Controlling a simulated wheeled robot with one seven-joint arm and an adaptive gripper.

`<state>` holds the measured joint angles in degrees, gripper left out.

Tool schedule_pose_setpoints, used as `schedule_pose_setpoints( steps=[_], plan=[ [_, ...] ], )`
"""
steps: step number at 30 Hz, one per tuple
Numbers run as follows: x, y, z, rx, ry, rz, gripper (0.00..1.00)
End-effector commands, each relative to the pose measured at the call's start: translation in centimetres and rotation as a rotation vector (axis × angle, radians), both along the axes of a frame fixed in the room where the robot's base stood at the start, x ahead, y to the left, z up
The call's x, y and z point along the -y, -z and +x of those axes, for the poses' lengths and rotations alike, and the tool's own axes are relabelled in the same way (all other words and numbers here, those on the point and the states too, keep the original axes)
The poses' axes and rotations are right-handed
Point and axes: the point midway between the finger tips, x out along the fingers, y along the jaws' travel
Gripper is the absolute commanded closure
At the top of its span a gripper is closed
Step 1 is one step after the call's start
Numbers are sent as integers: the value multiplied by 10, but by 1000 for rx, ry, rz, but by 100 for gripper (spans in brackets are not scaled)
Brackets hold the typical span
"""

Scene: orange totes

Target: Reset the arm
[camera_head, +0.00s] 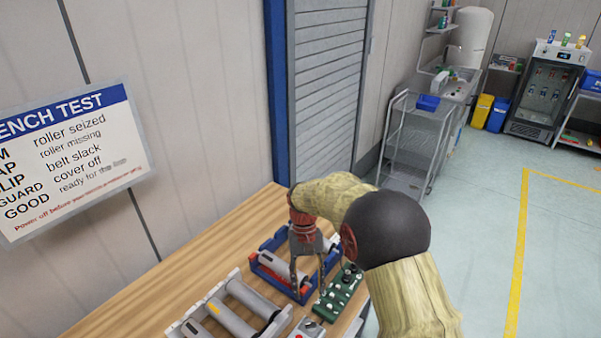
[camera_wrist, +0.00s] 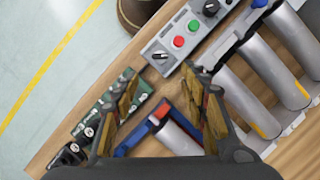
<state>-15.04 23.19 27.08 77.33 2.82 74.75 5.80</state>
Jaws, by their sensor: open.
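My gripper (camera_head: 308,287) hangs pointing down over the wooden bench (camera_head: 215,242), beside a blue tray and a green board. Its two fingers are apart, and nothing shows between them. In the wrist view my gripper (camera_wrist: 160,75) is also open and empty, with fingers on both sides of the picture's middle. My arm reaches over the bench from the right in the head view and hides part of the bench's right end. Whether the fingertips touch anything cannot be told.
The blue tray (camera_head: 265,246) holds a grey roller and red parts. The green board (camera_head: 342,295) lies right of it. A roller frame (camera_head: 234,275) and a button box (camera_head: 308,329) stand nearer. A sign (camera_head: 70,160) hangs on the wall. A wire cart (camera_head: 405,150) stands behind.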

Motion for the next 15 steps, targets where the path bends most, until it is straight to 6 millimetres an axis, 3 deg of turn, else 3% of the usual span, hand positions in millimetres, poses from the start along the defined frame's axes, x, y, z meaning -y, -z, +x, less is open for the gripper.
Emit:
schedule_pose_setpoints(
  steps=[3, 8, 15],
  plan=[
    [-1, 4, 6, 26, -12, 10, 56],
    [8, 23, -19, 18, -32, 8, 56],
    [31, -13, -55, 112, -43, 28, 56]
  ],
)
